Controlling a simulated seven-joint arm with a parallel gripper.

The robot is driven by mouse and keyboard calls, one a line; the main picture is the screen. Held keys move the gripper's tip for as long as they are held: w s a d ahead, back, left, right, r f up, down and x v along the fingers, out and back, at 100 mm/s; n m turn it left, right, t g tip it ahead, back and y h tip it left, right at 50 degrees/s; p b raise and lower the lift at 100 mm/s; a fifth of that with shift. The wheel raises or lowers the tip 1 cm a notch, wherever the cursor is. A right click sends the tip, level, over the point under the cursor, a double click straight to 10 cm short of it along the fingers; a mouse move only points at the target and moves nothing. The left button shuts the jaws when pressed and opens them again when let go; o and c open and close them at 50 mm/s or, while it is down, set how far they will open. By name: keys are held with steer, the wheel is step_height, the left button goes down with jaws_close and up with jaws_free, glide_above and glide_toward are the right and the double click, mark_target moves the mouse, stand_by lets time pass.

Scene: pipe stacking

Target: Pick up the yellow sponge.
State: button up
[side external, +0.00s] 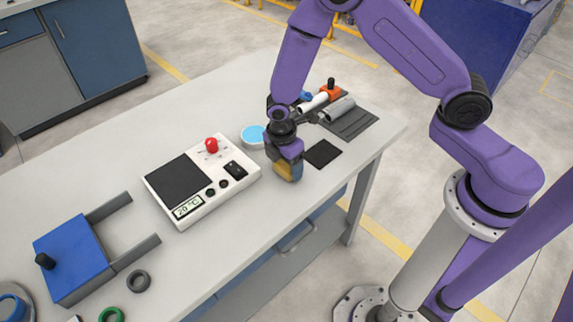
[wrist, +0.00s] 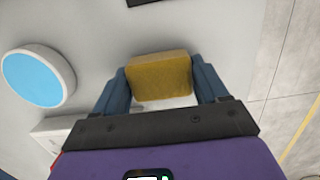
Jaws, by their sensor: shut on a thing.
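The yellow sponge (wrist: 160,77) sits between the two blue fingers of my gripper (wrist: 161,84) in the wrist view, with a finger against each side. In the side view my gripper (side external: 285,168) points down near the table's front edge, shut on the sponge (side external: 290,171). Only part of the sponge shows there, as the fingers cover the rest. I cannot tell whether the sponge touches the table or hangs just above it.
A white round dish with a blue top (side external: 252,136) stands just left of my gripper. A hot plate device (side external: 203,182) with a red knob is further left. A black square pad (side external: 323,154) lies to the right. Pipes (side external: 338,109) lie behind.

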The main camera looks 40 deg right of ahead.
steer(key=shift+r, duration=0.35)
step_height(320, 180, up, 2)
steer(key=shift+r, duration=0.1)
steer(key=s+d+r, duration=0.4)
steer(key=s+r, duration=0.5)
steer(key=s, duration=0.4)
steer(key=shift+s+r, duration=0.25)
steer(key=shift+r, duration=0.1)
